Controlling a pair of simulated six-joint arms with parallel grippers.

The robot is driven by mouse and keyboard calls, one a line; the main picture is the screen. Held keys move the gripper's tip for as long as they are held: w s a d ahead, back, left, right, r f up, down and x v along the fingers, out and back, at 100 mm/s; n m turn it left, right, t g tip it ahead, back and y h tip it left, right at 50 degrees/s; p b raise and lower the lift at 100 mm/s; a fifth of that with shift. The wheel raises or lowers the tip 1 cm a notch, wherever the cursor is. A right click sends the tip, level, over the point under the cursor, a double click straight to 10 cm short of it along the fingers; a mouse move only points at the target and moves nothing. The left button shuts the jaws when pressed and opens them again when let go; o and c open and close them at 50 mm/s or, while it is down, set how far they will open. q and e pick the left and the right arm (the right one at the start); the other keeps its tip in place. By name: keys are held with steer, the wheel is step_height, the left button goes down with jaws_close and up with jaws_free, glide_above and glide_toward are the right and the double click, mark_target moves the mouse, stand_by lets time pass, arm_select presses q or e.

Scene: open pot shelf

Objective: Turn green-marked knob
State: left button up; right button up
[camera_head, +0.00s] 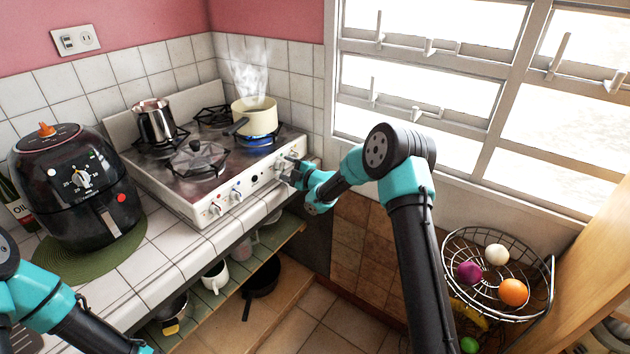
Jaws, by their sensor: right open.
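The white stove (180,198) has a row of knobs on its front panel. Two knobs, the left one (215,209) and the one beside it (236,194), show clearly. The knobs at the right end of the panel are partly covered by my right gripper. I cannot make out a green mark on any knob at this size. My right gripper (287,171) is open at the right end of the panel, close to the knobs there; I cannot tell whether it touches one. My left arm enters at lower left, and its gripper is out of the picture.
A metal pot (156,123) stands at the back left. A black air fryer (75,190) is on the left counter. A wire fruit basket (548,290) is at lower right.

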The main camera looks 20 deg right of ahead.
steer(key=v, duration=1.5)
steer(key=shift+s, duration=0.3)
steer(key=shift+d, duration=0.1)
steer(key=s+a+f+m+g+h, duration=0.25)
steer(key=s+f+m, duration=0.35)
steer(key=f, duration=0.3)
steer(key=s+a+f+m+g+h, duration=0.25)
steer(key=s+f+m, duration=0.25)
steer(key=f, duration=0.4)
steer(key=s+a+f+m+g, duration=0.2)
steer(key=s+m+g, duration=0.1)
steer(key=s, duration=0.4)
steer(key=s+a+f+m+g, duration=0.2)
steer(key=s+f+m+g, duration=0.1)
steer(key=s, duration=0.5)
steer(key=s+a+f+m+g, duration=0.2)
steer(key=s+f+m+g, duration=0.1)
steer(key=s, duration=0.5)
steer(key=shift+f+h, duration=0.25)
steer(key=shift+h, duration=0.05)
